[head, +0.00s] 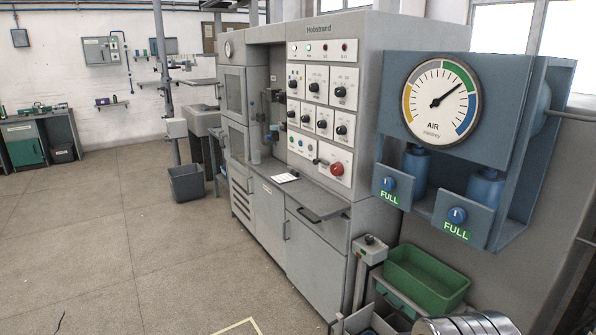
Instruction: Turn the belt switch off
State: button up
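A grey cabinet machine (340,50) marked Hobstrand stands at the centre right. Its control panel carries several black rotary knobs, among them one in the upper row (340,91) and one in the lower row (341,130). A red round knob (337,169) sits at the panel's lower right. Small coloured lamps line the panel's top. The labels are too small to read, so I cannot tell which control is the belt switch or how it is set.
A blue unit with an AIR gauge (441,101) and two FULL tags juts out at the right. A green bin (426,277) and a small grey post (370,252) stand before the machine. A dark bin (186,183) stands farther left. The floor at left is clear.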

aim_at(322, 124)
jog(key=u, duration=0.55)
jog(key=i, duration=0.95)
jog(key=u, duration=0.9)
jog(key=i, duration=2.2)
jog(key=z, duration=1)
jog(key=i, duration=0.65)
jog(key=z, duration=0.35)
